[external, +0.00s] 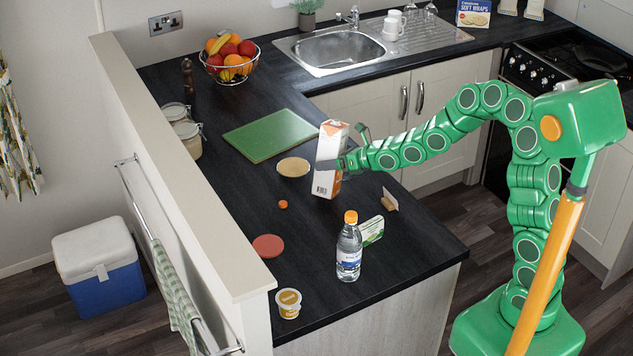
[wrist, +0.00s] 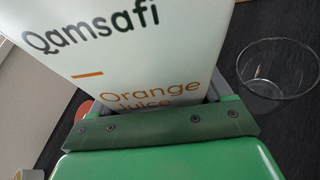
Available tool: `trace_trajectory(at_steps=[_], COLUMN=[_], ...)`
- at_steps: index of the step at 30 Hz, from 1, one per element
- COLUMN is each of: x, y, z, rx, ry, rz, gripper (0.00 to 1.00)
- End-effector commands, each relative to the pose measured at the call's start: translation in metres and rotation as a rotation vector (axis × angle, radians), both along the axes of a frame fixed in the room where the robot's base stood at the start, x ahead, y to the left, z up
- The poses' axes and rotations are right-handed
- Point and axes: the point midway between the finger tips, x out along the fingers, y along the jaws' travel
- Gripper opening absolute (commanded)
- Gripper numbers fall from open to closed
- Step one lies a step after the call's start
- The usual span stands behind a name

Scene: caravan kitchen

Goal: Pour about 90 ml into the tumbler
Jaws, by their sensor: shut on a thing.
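My gripper (external: 343,164) is shut on an orange juice carton (external: 329,155), white with orange markings. The carton leans slightly, top to the right, over the dark worktop; I cannot tell whether its base is clear of the surface. In the wrist view the carton (wrist: 95,45) fills the upper left, its lettering close to the gripper (wrist: 160,118). The clear glass tumbler (wrist: 278,70) stands to the right of the carton, apart from it, and looks empty. I cannot make out the tumbler in the external view. The carton's opening is not clearly visible.
An orange cap (external: 283,204) lies on the worktop (external: 225,200). A yellow-labelled tub (external: 288,303) stands at the front.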

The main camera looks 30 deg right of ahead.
Motion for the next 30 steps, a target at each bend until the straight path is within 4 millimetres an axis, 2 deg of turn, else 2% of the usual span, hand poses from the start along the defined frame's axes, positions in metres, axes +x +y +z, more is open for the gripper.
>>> trace_trajectory(at_steps=[20, 23, 30], x=[-0.001, -0.001, -0.012], y=[0.003, 0.002, 0.016], z=[-0.003, -0.006, -0.020], rx=[0.248, 0.302, 0.496], ry=[0.161, 0.200, 0.343], rz=[0.000, -0.002, 0.002], gripper=[0.35, 0.35, 0.35])
